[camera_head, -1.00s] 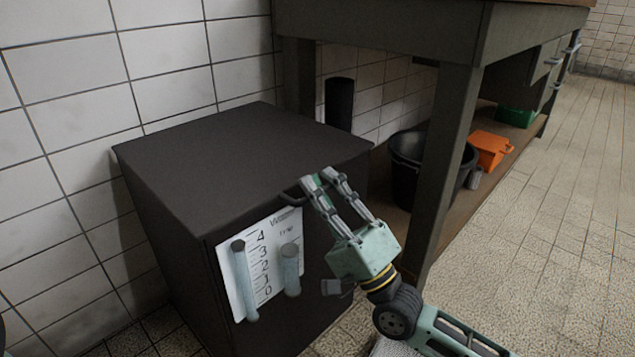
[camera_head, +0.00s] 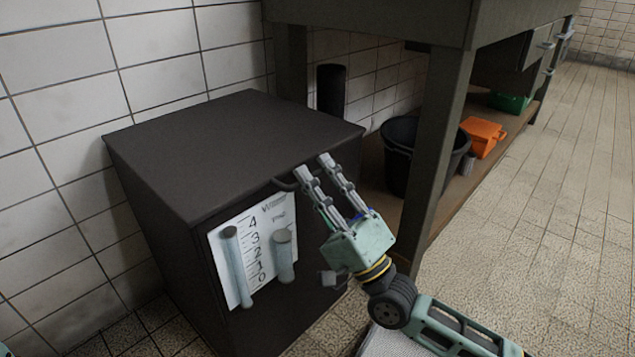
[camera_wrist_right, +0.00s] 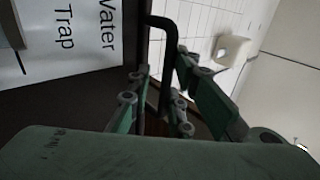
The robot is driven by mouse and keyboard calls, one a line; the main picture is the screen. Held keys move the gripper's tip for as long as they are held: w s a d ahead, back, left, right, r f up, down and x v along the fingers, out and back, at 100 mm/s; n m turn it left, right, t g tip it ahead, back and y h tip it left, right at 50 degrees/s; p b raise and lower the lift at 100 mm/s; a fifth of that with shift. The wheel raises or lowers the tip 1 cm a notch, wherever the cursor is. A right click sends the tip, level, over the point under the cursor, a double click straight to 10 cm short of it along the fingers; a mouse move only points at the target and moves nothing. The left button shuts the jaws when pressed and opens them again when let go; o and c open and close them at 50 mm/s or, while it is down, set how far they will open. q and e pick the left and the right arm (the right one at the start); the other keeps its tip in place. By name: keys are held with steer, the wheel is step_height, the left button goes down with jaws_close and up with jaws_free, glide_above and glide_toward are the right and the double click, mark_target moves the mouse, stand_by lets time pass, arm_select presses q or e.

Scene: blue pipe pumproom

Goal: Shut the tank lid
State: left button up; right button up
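The tank (camera_head: 180,235) is a dark box against the tiled wall, with a measuring chart and two pale tubes on its front. Its flat lid (camera_head: 230,145) lies level on top, and I see no clear gap under it. A dark handle (camera_head: 285,184) juts out at the lid's front edge. My right gripper (camera_head: 312,166) is at this edge with its fingers apart. In the right wrist view, the black bent handle (camera_wrist_right: 164,40) reaches down between the fingers of the gripper (camera_wrist_right: 158,85); I cannot tell whether they touch it.
A workbench (camera_head: 445,150) stands behind and to the right, its leg close to my right arm. A black bucket (camera_head: 398,165), an orange box (camera_head: 484,137) and a green box (camera_head: 509,102) are under it. The tiled floor (camera_head: 560,230) at the right is clear.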

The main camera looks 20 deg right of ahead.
steer(key=v, duration=1.2)
